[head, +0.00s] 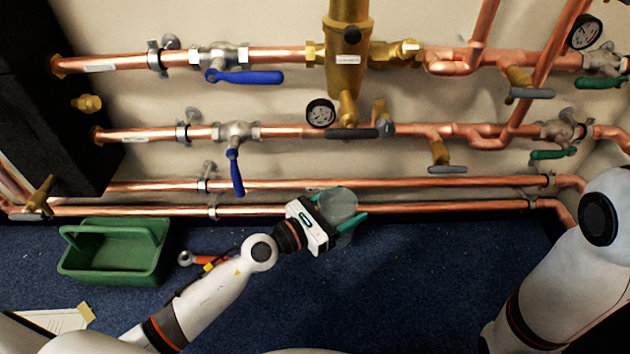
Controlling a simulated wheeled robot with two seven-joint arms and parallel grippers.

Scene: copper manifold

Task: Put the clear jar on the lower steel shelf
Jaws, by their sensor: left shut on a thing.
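The clear jar (340,207) is in the middle of the head view, in front of the lowest copper pipes. My left gripper (341,221) is shut on it, with a teal finger on either side. The gripper body hides part of the jar. I cannot tell how high it is above the floor. No steel shelf can be made out in this view. My right arm comes in at the right edge, but its gripper is not in view.
Copper pipes with blue-handled valves (243,77) and gauges run along the wall behind. A green tool carrier (110,262) stands on the blue carpet (420,290) at left, beside an orange-handled tool (215,265). The carpet right of the left gripper is clear.

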